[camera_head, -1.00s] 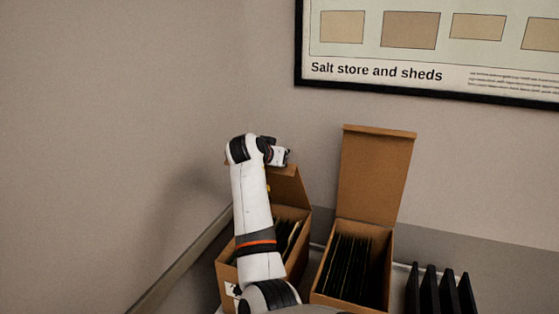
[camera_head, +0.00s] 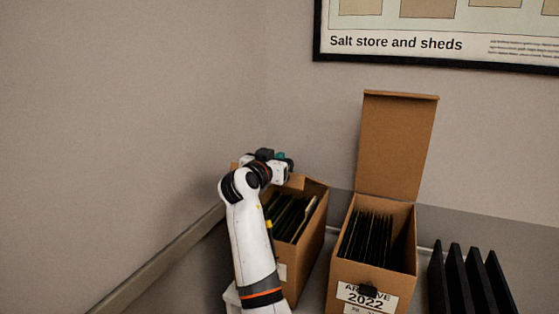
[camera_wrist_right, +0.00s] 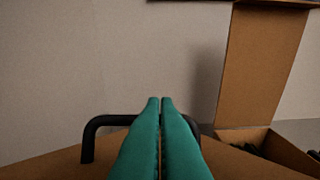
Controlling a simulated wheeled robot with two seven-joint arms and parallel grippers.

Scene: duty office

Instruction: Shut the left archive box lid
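The left archive box (camera_head: 312,241) is a brown carton with dark files inside, partly hidden by my right arm. Its lid (camera_head: 307,183) shows only as a short brown strip at the back, mostly behind my gripper; its exact angle is hard to tell. The files are still uncovered. My right gripper (camera_head: 284,160) is at the lid, above the box's back. In the right wrist view its teal fingers (camera_wrist_right: 160,102) are together and empty, over a brown surface (camera_wrist_right: 62,166) that looks like this lid. Whether they touch it is unclear. My left gripper is not in view.
The right archive box (camera_head: 345,272), labelled 2022, stands close beside with its lid (camera_head: 397,145) upright. Black upright dividers (camera_head: 474,280) stand farther right. A wall is behind, with a framed poster (camera_head: 420,45). A black bar (camera_wrist_right: 100,123) shows behind the fingers.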

